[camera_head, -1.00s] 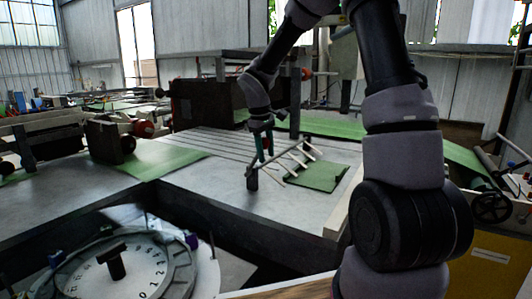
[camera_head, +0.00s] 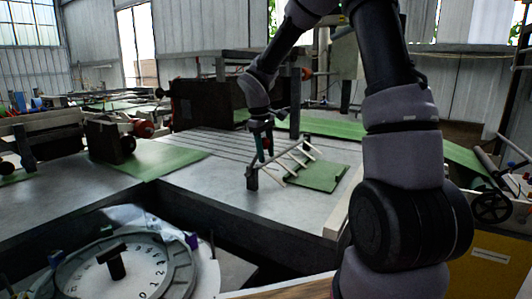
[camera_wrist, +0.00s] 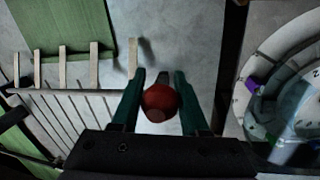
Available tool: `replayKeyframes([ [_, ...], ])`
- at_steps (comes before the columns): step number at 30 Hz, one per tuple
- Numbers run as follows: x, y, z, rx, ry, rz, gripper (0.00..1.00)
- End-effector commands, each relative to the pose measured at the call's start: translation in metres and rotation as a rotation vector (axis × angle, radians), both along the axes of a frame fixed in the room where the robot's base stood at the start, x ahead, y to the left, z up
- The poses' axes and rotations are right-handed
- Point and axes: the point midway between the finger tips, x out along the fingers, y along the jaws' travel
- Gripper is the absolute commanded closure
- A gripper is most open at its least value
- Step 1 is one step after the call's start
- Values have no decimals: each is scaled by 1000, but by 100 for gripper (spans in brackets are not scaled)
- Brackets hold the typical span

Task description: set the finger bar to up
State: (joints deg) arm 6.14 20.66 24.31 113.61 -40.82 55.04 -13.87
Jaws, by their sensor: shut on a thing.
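The finger bar (camera_head: 300,157) has several pale fingers that slant out beside and over the edge of a green sheet (camera_head: 322,178). In the wrist view its pale fingers (camera_wrist: 63,68) stand in a row at the left. My gripper (camera_wrist: 160,85) has its two green fingers on either side of a red ball knob (camera_wrist: 160,101) and is shut on it. In the head view my gripper (camera_head: 264,150) is at the near left end of the bar, above a dark post (camera_head: 252,178). How the knob joins the bar is hidden.
A dark machine housing (camera_head: 205,103) stands behind. Another green sheet (camera_head: 165,160) lies at left.

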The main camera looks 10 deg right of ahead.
Motion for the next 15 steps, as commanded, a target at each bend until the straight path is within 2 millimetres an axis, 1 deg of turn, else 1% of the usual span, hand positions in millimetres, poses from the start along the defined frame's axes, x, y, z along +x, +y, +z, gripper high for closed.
replayKeyframes([
  [8,5,5,4,-34,32,3,100],
  [15,16,18,13,-138,137,4,100],
])
